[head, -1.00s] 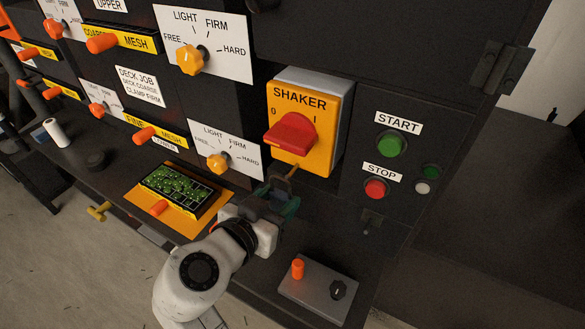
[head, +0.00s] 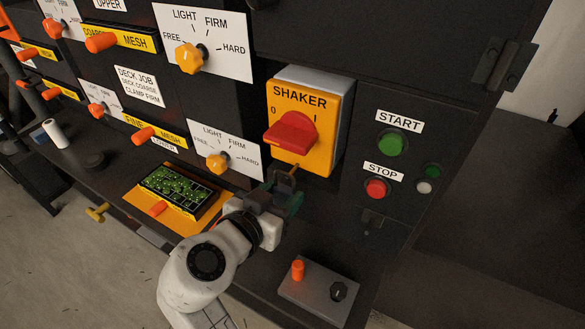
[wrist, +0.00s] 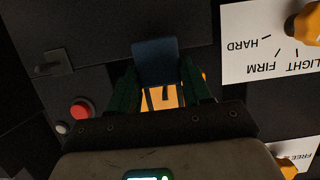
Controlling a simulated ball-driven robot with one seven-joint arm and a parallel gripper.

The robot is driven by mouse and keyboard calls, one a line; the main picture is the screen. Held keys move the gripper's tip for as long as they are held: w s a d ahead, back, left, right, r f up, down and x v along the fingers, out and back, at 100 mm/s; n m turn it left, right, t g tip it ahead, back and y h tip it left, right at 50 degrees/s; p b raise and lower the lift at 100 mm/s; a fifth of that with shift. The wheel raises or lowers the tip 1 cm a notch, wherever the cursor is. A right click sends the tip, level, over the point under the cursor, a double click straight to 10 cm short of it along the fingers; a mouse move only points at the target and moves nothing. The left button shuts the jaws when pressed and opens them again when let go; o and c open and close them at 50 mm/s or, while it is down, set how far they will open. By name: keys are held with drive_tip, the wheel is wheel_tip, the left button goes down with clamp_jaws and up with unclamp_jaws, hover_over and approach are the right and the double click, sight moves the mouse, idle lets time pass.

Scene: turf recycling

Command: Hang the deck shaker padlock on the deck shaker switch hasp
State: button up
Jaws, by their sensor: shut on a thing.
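The deck shaker padlock (wrist: 154,62) shows in the wrist view as a dark blue block. My gripper (wrist: 155,85) is shut on it, with green fingers on both sides. Dark, thin shackle parts show against the yellow of the switch plate. In the head view my gripper (head: 279,194) is just below the yellow SHAKER switch plate (head: 283,155), which has a red handle (head: 291,133). The hasp is too small and covered to make out, so I cannot tell whether the shackle touches it or is through it.
The green START button (head: 393,145) and red STOP button (head: 376,188) are right of the switch. Orange clamp knobs are at left.

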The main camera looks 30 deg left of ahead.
sight(282, 197)
drive_tip(key=shift+w+b, duration=0.45)
drive_tip(key=shift+w, duration=0.35)
idle(0.4)
drive_tip(key=shift+w+f+b, duration=0.35)
drive_tip(key=shift+w+b, duration=0.15)
drive_tip(key=shift+b, duration=0.05)
idle(0.4)
drive_tip(key=shift+w+f+b, duration=0.1)
drive_tip(key=shift+f+b, duration=0.25)
drive_tip(key=shift+b, duration=0.2)
idle(1.0)
drive_tip(key=o, duration=1.2)
